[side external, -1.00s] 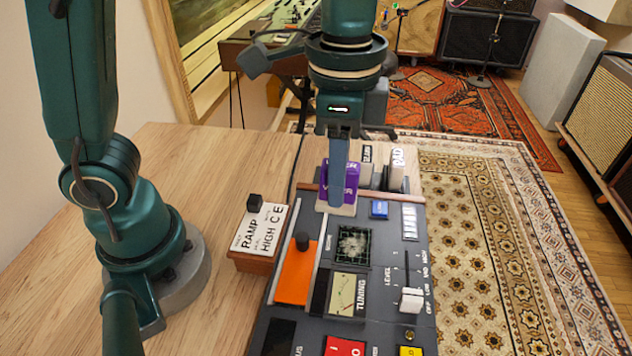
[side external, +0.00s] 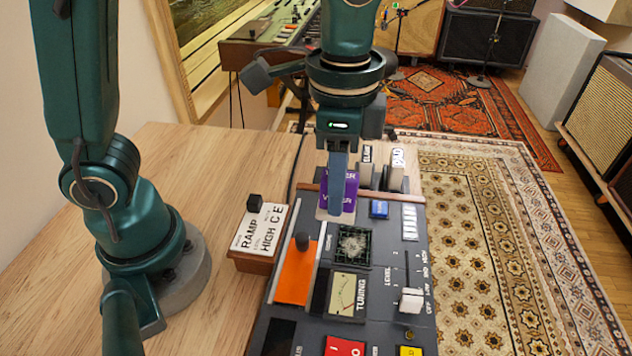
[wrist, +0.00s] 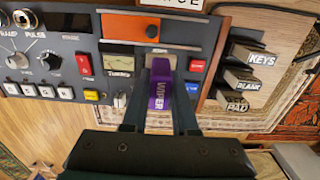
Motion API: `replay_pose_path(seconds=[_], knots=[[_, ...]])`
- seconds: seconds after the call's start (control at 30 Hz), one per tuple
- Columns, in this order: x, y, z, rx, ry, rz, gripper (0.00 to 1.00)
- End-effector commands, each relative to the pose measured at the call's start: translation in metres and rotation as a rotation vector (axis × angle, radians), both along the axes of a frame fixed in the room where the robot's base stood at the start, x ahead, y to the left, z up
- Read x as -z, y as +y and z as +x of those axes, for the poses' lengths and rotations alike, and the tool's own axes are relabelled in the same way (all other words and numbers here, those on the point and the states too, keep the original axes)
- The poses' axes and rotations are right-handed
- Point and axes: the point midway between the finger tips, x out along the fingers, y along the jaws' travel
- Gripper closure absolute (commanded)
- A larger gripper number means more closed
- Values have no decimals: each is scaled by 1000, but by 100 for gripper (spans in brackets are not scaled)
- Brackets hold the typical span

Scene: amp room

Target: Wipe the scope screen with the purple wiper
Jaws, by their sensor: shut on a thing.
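The purple wiper (side external: 351,194) is a block with white lettering and a pale pad at its bottom. My gripper (side external: 337,205) is shut on it, with one finger in front of it in the side view. In the wrist view the wiper (wrist: 160,88) sits between my two fingers. The scope screen (side external: 353,246) is a dark square with a green grid and a greyish-white smudge in its middle. The wiper is on the far side of the screen, close to its far edge. Whether the pad touches the panel cannot be told. In the wrist view the screen is mostly hidden.
The console (side external: 385,330) carries an orange slider strip (side external: 296,274), a tuning meter (side external: 347,295), a level lever (side external: 411,300) and a blue button (side external: 379,209). A small ramp box (side external: 259,229) sits left on the wooden table.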

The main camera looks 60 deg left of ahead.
Motion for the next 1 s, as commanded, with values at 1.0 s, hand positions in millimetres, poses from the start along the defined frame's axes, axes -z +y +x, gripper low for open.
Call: replay_pose_path(seconds=[1.0], knots=[[64, -24, 25, 1, -2, -1, 100]])
